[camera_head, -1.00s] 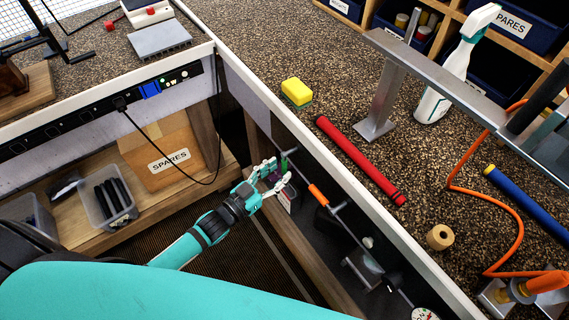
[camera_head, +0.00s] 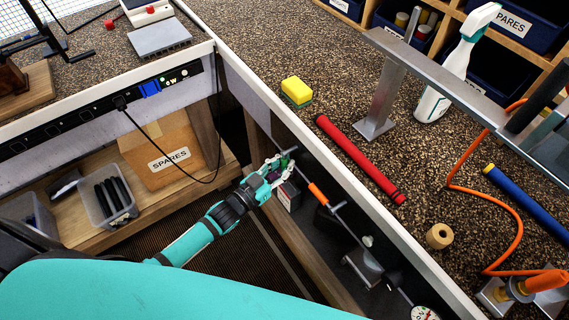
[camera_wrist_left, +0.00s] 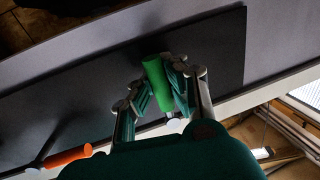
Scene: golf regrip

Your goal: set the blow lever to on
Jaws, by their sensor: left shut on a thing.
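A green lever handle (camera_head: 285,160) sticks out from the dark panel under the front edge of the bench. It also shows in the left wrist view as a green cylinder (camera_wrist_left: 157,82). My left gripper (camera_head: 277,166) is at this handle, its fingers shut on it from both sides. The fingers (camera_wrist_left: 158,90) cover part of the handle. An orange lever handle (camera_head: 318,194) sits further along the same panel, apart from the gripper. No label tells me which handle is the blow lever. My right gripper is not in view.
The white bench edge (camera_head: 345,190) runs just above the panel. A pressure gauge (camera_head: 424,314) and fittings sit lower along it. A red grip (camera_head: 358,158) and a yellow sponge (camera_head: 297,91) lie on the bench top. A black cable (camera_head: 160,150) hangs at the left.

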